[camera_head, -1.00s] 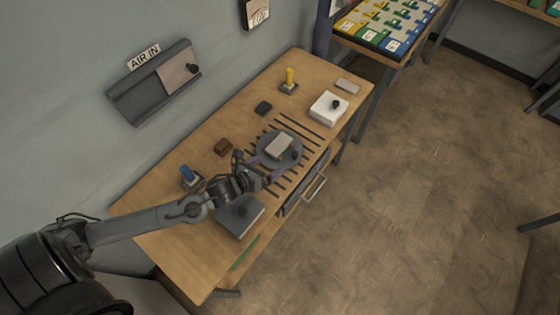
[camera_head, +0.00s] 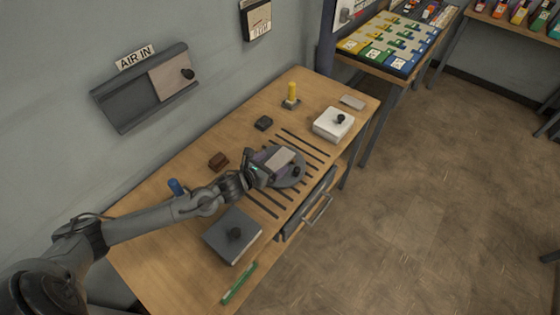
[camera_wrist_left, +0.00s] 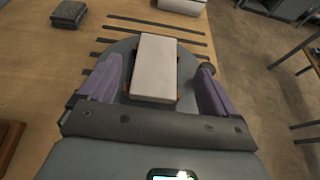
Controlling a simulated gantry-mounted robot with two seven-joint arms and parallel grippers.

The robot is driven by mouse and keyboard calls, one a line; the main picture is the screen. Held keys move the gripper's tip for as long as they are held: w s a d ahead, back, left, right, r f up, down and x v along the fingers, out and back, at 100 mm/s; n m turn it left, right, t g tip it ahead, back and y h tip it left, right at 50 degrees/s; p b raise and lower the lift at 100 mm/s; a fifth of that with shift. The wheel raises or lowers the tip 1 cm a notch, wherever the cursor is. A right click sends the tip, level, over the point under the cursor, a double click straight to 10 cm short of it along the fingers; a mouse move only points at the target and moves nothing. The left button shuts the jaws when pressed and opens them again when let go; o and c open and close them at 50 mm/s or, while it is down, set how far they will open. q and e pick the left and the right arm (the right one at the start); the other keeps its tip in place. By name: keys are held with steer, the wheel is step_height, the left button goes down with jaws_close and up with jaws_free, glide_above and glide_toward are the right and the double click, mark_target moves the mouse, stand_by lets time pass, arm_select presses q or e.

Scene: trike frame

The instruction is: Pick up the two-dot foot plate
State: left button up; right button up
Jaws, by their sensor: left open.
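A pale rectangular plate (camera_head: 280,158) lies on a round grey disc (camera_head: 294,181) on the workbench. In the left wrist view the plate (camera_wrist_left: 154,66) sits between the two purple fingers, with a gap on each side. My left gripper (camera_wrist_left: 160,78) is open and around the plate's near part, not closed on it. In the head view the left gripper (camera_head: 270,159) reaches in over the disc. Another small pale plate (camera_head: 352,102) lies at the bench's far end. No dots are readable on either plate, so I cannot tell which has two. My right gripper is not in view.
A dark knob (camera_head: 296,171) stands on the disc, right of the plate. A white box (camera_head: 333,125), a grey box (camera_head: 228,245), a brown block (camera_head: 218,161), a dark block (camera_head: 263,123) and a yellow post (camera_head: 292,92) stand on the bench (camera_head: 160,240). A green strip lies near the front.

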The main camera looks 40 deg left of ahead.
mark_target(283, 156)
arm_select(q)
steer(key=shift+w+f, duration=0.25)
steer(key=shift+w, duration=0.1)
steer(key=shift+b+x, duration=0.4)
steer(key=shift+x, duration=1.9)
steer(key=shift+s+a, duration=0.1)
steer(key=shift+a, duration=0.05)
steer(key=c, duration=1.2)
steer(key=shift+c, duration=0.3)
